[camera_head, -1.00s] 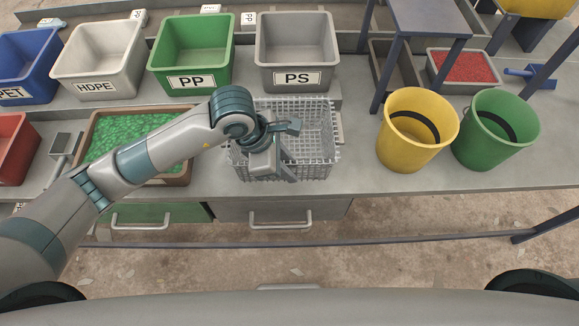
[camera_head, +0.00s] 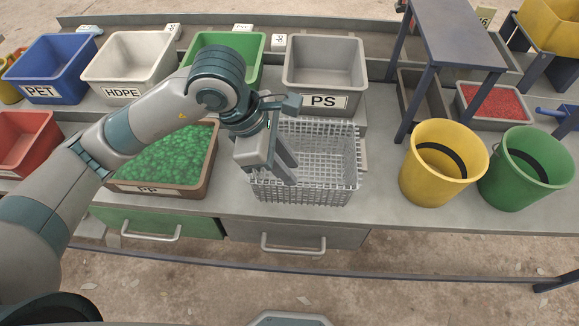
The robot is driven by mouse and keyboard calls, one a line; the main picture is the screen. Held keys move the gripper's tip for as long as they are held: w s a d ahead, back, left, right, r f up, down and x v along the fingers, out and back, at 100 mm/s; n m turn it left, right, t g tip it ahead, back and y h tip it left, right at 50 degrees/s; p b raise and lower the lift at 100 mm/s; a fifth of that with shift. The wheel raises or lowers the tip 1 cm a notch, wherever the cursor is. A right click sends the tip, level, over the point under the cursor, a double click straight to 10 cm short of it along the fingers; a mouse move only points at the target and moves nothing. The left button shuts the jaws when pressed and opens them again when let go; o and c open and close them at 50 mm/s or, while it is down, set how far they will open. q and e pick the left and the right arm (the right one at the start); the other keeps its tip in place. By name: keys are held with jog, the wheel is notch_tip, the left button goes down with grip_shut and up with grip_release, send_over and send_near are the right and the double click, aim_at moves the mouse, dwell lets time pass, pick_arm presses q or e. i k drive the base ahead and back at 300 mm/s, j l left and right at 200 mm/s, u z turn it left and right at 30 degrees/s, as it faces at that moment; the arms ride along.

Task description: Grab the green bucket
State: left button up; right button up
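The green bucket (camera_head: 508,184) stands upright on the grey workbench at the far right. It is open at the top, with a dark band showing inside. A yellow bucket (camera_head: 428,181) stands close on its left. My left gripper (camera_head: 294,174) is over the wire basket (camera_head: 335,180), well to the left of both buckets. Its fingers point down and to the right. They look parted, with nothing between them. My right gripper is out of view.
Labelled bins, such as the grey PS bin (camera_head: 318,101), line the back. A tray of green pieces (camera_head: 205,170) sits left of the basket. A dark-legged stand (camera_head: 452,45) rises behind the yellow bucket. Bare bench (camera_head: 385,208) lies between basket and yellow bucket.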

aim_at(528, 165)
jog(key=z, duration=1.5)
